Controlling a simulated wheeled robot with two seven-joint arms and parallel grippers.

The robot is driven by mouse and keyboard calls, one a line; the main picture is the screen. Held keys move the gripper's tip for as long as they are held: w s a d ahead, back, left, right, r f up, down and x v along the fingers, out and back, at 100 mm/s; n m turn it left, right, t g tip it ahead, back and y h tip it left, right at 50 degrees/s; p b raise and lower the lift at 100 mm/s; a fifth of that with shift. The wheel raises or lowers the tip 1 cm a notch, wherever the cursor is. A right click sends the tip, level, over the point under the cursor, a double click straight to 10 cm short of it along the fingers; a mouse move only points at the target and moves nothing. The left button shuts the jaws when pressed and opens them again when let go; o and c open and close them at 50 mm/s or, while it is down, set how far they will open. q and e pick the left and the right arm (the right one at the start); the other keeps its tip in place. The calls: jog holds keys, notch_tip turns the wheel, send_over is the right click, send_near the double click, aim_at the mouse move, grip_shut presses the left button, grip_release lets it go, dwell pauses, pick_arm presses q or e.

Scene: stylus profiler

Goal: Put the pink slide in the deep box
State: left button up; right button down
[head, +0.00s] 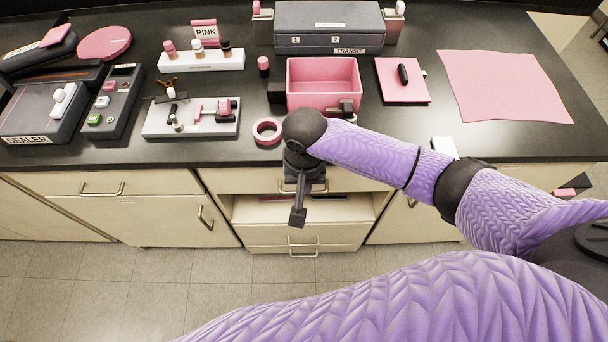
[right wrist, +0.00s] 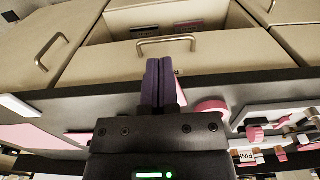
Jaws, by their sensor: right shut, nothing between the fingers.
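The open pink box (head: 323,70) with upright walls, the likely deep box, stands near the middle of the counter. I cannot identify the pink slide for certain; small dark and pinkish flat items (right wrist: 187,27) lie in an open compartment (head: 305,211) under the top drawer. My right gripper (head: 297,218) hangs in front of the drawers, below the counter edge, pointing down. In the right wrist view its purple fingers (right wrist: 159,62) are shut together and empty, close to a drawer handle (right wrist: 167,42). I cannot tell if they touch it. My left gripper is not in view.
A pink tape roll (head: 267,131) lies at the counter's front edge. A grey transit case (head: 330,25) stands behind the box. A white fixture (head: 190,127), a keypad device (head: 115,100) and a sealer (head: 42,112) are at left. A pink sheet (head: 503,85) lies at right.

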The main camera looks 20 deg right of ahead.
jog(key=w+d+f+b, duration=0.1)
jog(key=w+f+b, duration=0.2)
jog(key=f, duration=0.2)
jog(key=shift+w+f, duration=0.25)
jog(key=shift+w, duration=0.15)
jog(key=shift+d, duration=0.1)
